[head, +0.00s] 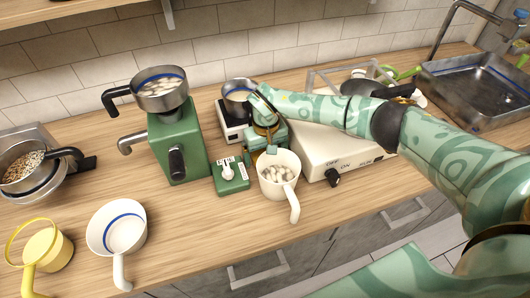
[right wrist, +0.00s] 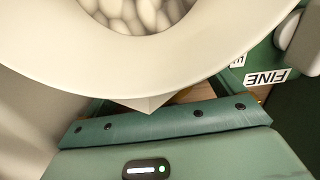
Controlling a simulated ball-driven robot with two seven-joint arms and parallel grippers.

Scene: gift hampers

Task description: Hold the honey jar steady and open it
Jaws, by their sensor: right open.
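I see no honey jar in either view. My right gripper (head: 271,148) is open just behind a white mug (head: 279,186) filled with pale bean-like pieces. In the right wrist view the mug's cream rim (right wrist: 110,70) fills the upper part, very close to the green gripper parts. I cannot tell whether they touch. The mug stands upright with its handle toward the front of the counter. My left gripper is not in view.
A green machine (head: 178,140) with a metal bowl (head: 160,88) stands left of a small green switch box (head: 231,178). A white empty cup (head: 117,228) and a yellow cup (head: 41,250) stand front left. A cream box (head: 318,150) and sink (head: 480,85) lie right.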

